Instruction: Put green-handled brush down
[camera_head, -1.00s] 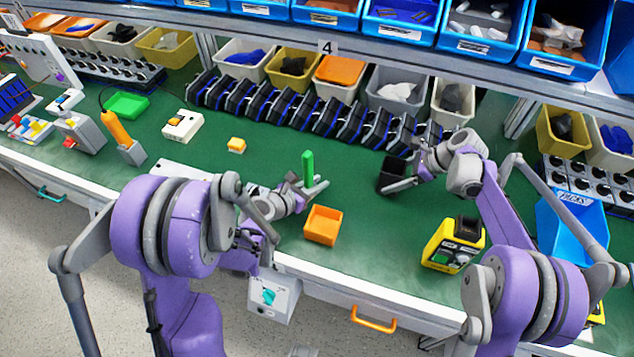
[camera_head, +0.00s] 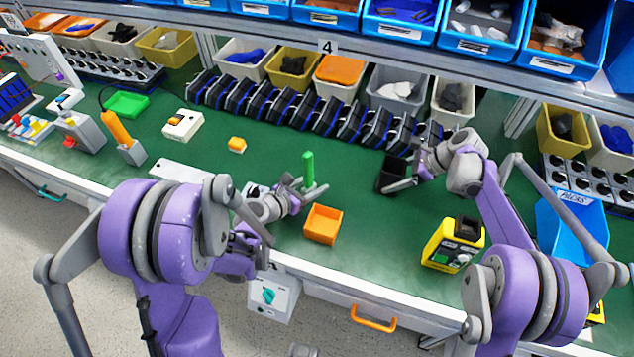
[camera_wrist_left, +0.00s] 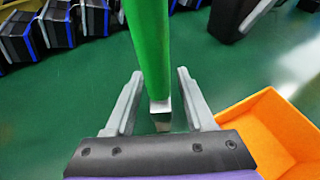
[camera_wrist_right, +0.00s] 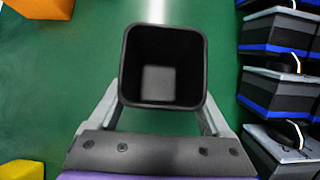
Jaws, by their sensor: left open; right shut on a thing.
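The green-handled brush (camera_head: 308,168) stands upright, handle up, just behind the orange bin. In the left wrist view, its green handle (camera_wrist_left: 148,45) runs down to a metal ferrule, with the short lower end near the green table. My left gripper (camera_head: 307,190) is open, its fingers on either side of the brush with a visible gap. My right gripper (camera_head: 405,177) is shut on a black square cup (camera_head: 391,172). In the right wrist view, the cup (camera_wrist_right: 163,62) looks empty. Whether it touches the table is unclear.
The orange bin (camera_head: 322,225) is close to my left gripper's right side. A yellow device (camera_head: 453,246) stands at the front right. A row of black-and-blue holders (camera_head: 300,118) lines the back. The green table between is largely clear.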

